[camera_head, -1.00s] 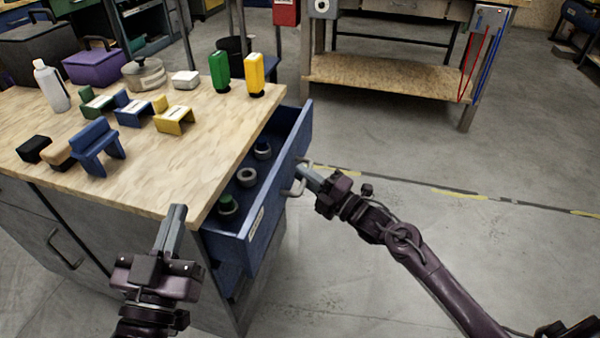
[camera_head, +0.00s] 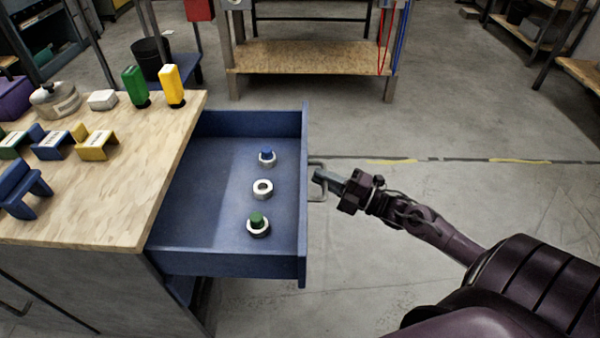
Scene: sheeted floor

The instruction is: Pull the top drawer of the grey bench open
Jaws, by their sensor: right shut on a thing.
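The grey bench (camera_head: 95,278) with a wooden top stands at the left. Its blue top drawer (camera_head: 215,262) is pulled far out to the right, and its inside shows. My right gripper (camera_head: 320,177) is shut on the drawer's grey handle (camera_head: 316,194), outside the drawer's front panel. In the drawer lie a ring with a blue piece (camera_head: 267,157), a bare ring (camera_head: 262,189) and a ring with a green piece (camera_head: 258,224). My left gripper is out of view.
A wood-shelved table (camera_head: 310,56) stands behind. The floor right of the drawer is clear.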

